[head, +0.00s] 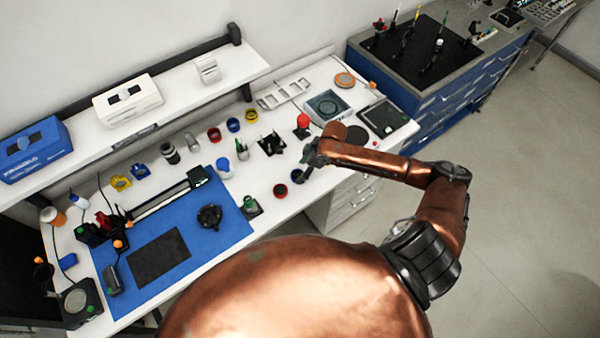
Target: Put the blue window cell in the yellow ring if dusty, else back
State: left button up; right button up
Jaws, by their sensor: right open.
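A small blue-rimmed round piece (296,177), which looks like the blue window cell, stands on the white bench right at my right gripper. It is partly hidden by the fingers, and dust on it is too small to tell. My right gripper (303,174) is open and points down at it; I cannot tell whether they touch. A yellow ring (251,116) stands at the back of the bench, in a row with a blue ring (233,125) and a red ring (214,134). My left gripper is not in view.
A dark red-rimmed piece (280,190) stands just left of my right gripper. A red-topped post (303,121) and black holders (271,145) stand behind it. A blue mat (220,232) with a black pad lies left. A scale-like device (384,117) is at right.

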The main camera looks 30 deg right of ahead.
jog(key=v, duration=0.9)
jog(key=shift+r+b, duration=0.2)
jog(key=shift+b, duration=0.1)
jog(key=shift+s, duration=0.1)
